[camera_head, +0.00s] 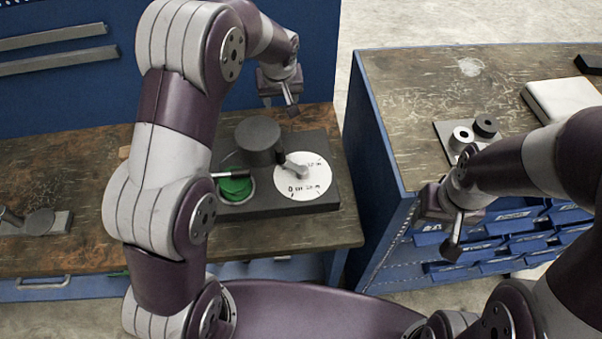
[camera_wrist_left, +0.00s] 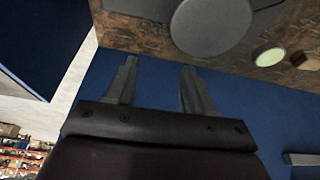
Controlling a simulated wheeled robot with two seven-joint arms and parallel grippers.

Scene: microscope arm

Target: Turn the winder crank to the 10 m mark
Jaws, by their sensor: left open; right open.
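The winder's dark base plate (camera_head: 318,206) lies on the left bench. It carries a grey cylinder (camera_head: 258,138), a green spool (camera_head: 236,189) and a white dial (camera_head: 318,181) with black marks, a 0 among them. A grey lever (camera_head: 296,171) lies over the dial; the 10 m mark is too small to read. My right gripper (camera_head: 445,230) is open and empty, in front of the right bench.
The right bench (camera_head: 405,85) holds a block with two round parts (camera_head: 470,135) and a pale box (camera_head: 563,100). Blue drawers (camera_head: 520,240) are below. A metal piece (camera_head: 38,222) lies at the left bench's left end. A gap separates the benches.

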